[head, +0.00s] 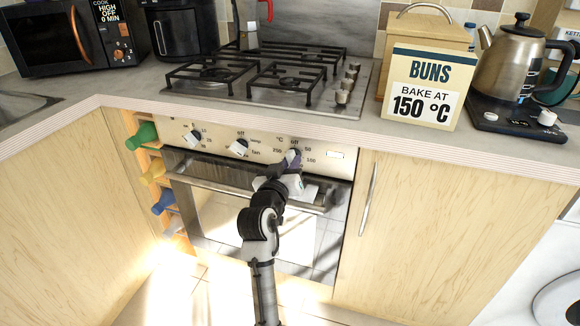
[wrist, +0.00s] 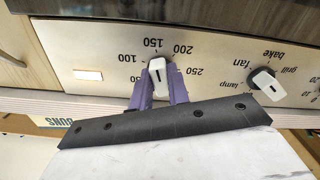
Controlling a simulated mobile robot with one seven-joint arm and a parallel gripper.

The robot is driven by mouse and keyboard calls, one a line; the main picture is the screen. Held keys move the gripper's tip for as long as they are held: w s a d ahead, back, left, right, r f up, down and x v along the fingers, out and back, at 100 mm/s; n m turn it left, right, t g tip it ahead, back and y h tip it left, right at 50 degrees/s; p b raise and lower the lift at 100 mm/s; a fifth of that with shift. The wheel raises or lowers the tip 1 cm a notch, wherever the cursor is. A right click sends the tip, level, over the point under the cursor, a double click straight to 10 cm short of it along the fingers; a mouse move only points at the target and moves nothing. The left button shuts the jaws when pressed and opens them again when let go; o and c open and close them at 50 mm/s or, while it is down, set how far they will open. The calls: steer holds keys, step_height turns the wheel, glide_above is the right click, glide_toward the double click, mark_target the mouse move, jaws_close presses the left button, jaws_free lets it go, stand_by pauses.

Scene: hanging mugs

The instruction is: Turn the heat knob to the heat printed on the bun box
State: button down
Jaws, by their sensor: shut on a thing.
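The heat knob (wrist: 158,76) is white with a dark line on it, on the oven's control panel. In the wrist view its line points up at or close to the printed 150. The numbers 100, 200 and 250 show around it. My gripper (wrist: 160,90) has its purple fingers on both sides of this knob, shut on it. The bun box (head: 424,88) stands on the counter and reads "BAKE AT 150 °C".
Two other knobs, a mode knob (head: 239,147) and a left knob (head: 192,138), sit on the same panel. The oven door handle (head: 230,175) runs below it. A hob (head: 270,78) and kettle (head: 515,62) are above on the counter.

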stand_by(0.3)
steer(key=c, duration=1.3)
jaws_free()
steer(key=shift+c, duration=0.2)
steer(key=shift+s, duration=0.15)
